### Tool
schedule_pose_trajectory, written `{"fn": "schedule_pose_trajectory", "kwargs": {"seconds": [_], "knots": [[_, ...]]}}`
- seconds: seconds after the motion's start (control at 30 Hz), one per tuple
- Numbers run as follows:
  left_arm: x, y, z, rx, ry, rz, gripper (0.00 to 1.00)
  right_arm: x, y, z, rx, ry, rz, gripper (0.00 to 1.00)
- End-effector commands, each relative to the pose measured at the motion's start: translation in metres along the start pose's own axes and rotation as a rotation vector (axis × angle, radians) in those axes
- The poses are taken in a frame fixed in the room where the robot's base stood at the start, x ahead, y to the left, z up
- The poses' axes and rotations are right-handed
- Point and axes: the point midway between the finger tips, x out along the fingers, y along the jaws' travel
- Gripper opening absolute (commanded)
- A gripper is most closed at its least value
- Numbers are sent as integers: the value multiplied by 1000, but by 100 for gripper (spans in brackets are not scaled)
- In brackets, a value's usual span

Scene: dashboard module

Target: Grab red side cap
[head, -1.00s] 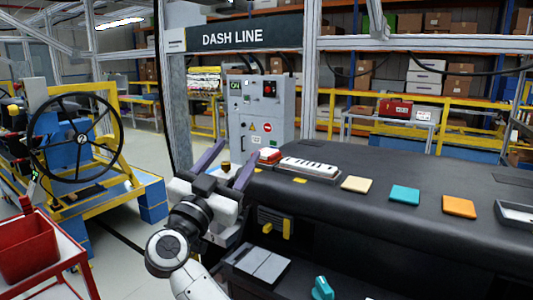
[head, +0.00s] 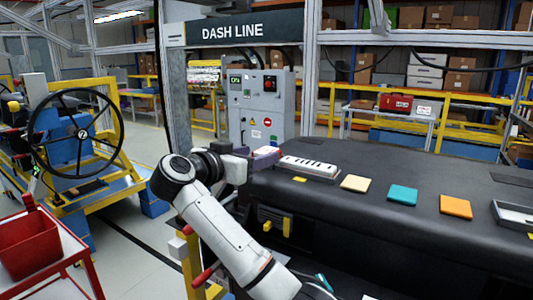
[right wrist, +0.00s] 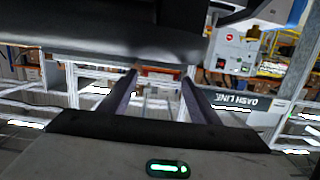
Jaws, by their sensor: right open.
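The red side cap (right wrist: 161,71) shows in the right wrist view as a small red piece between the far ends of my right gripper's fingers. My right gripper (right wrist: 160,79) is open, with one purple finger to each side of the cap in that view; I cannot tell whether either touches it. In the head view the right gripper (head: 265,153) is at the left end of the black dashboard (head: 345,205), beside the white slotted part (head: 308,167). There the fingers and wrist largely hide the cap. My left gripper is not in view.
A cream tile (head: 355,183), a teal tile (head: 403,196) and an orange tile (head: 455,207) lie on the dashboard to the right. A grey control cabinet (head: 260,105) stands behind. A red bin (head: 28,245) is at the lower left.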

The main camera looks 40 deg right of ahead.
Motion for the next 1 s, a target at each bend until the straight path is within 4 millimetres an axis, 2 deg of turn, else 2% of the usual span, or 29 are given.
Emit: {"fn": "schedule_pose_trajectory", "kwargs": {"seconds": [0.1, 0.2, 0.43, 0.47, 0.63, 1.0], "knots": [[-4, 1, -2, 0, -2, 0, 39, 18, 0, -2, -1, 2, 2, 56], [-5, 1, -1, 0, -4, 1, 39, 25, 0, -1, 1, 1, 1, 56], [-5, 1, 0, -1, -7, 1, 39, 27, -1, 0, 2, 1, -1, 56], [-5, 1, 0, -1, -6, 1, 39, 27, -1, 0, 2, 1, -1, 55], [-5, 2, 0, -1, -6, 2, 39, 26, -1, 0, 2, 1, -1, 26], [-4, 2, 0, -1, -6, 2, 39, 26, -1, -5, 4, 2, -1, 24]]}}
